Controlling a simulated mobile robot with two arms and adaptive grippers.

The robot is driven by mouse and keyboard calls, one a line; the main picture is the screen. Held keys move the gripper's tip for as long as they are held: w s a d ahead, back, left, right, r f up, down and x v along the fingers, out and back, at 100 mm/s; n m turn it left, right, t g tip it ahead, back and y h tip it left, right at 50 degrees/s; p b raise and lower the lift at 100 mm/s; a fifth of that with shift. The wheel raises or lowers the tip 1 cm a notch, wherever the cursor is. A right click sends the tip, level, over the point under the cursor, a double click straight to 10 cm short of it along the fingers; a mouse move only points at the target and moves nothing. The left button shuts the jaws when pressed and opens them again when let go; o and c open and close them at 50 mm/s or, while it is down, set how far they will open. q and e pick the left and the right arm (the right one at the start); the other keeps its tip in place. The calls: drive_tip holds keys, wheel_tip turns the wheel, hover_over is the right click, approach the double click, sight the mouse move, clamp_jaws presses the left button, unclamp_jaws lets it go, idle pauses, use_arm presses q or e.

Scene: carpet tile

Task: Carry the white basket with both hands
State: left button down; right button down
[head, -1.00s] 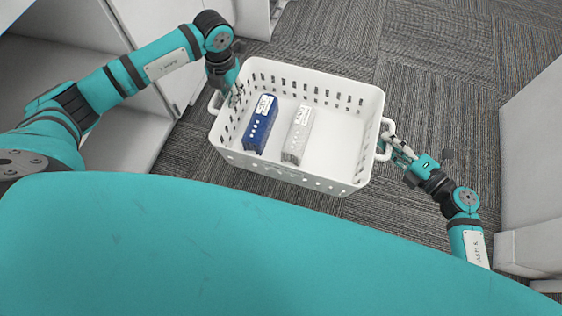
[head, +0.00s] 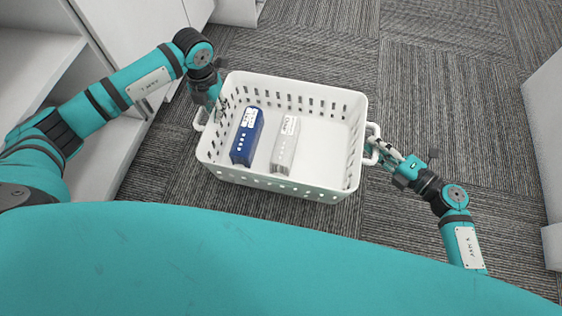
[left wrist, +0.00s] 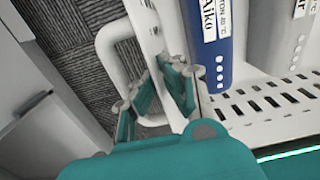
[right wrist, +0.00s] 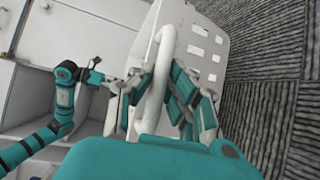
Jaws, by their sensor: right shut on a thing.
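The white basket (head: 345,170) is held in front of my body and looks roughly level. A blue box with a white label (head: 247,137) and a white-grey box (head: 285,148) stand inside its left half. My left gripper (head: 217,108) is at the basket's left handle (left wrist: 105,45). In the left wrist view its fingers (left wrist: 160,88) are beside the handle and rim; whether they are closed on it is unclear. My right gripper (head: 376,150) is shut on the right handle (right wrist: 163,50), which passes between its fingers in the right wrist view.
White cabinets with open shelves (head: 110,150) stand close on the left. Another pale unit (head: 545,150) stands at the right edge. Grey carpet tile (head: 440,70) is clear beyond and to the right of the basket.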

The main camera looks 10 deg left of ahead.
sight(355, 145)
use_arm(q)
drive_tip(key=shift+w+a+f, duration=0.15)
drive_tip(key=shift+a+f, duration=0.3)
drive_tip(key=shift+f, duration=0.05)
use_arm(e)
drive_tip(key=shift+w+d+f, duration=0.1)
drive_tip(key=shift+w+f, duration=0.2)
drive_tip(key=shift+f, duration=0.15)
use_arm(q)
drive_tip(key=shift+f+b, duration=0.1)
drive_tip(key=shift+b, duration=0.2)
use_arm(e)
drive_tip(key=shift+f, duration=0.1)
